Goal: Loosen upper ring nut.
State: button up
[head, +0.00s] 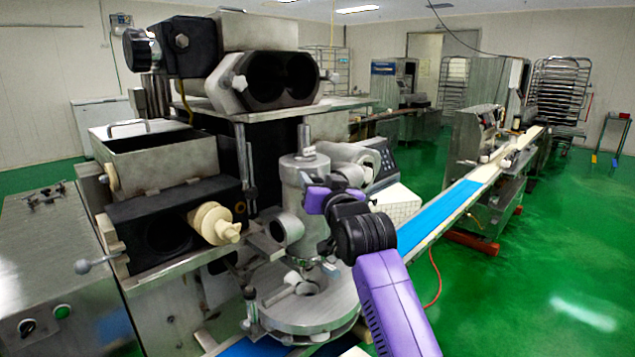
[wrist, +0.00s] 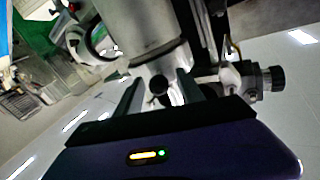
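The upright metal cylinder assembly (head: 301,174) stands on the encrusting machine's round base, with a wide cap and a short post on top. I cannot clearly pick out the upper ring nut from its other parts. In the wrist view the same metal cylinder (wrist: 140,25) fills the top middle and narrows toward my gripper (wrist: 158,78). The two dark fingers are spread apart, one on each side of the narrower part, and I cannot tell whether they touch it. In the head view my purple wrist is beside the cylinder's upper right, and the fingers are not clearly visible.
A metal side fitting (head: 348,158) sticks out right behind the cylinder. A cream screw part (head: 215,223) and a black-fronted hopper block lie to its left. A round metal plate (head: 310,308) is below. A blue conveyor belt (head: 440,212) runs off right; green floor is open there.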

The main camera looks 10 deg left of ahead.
jog(key=shift+s, duration=0.1)
jog(key=shift+s+d+f, duration=0.15)
jog(key=shift+s, duration=0.1)
jog(key=b+v, duration=0.2)
jog(key=v, duration=0.5)
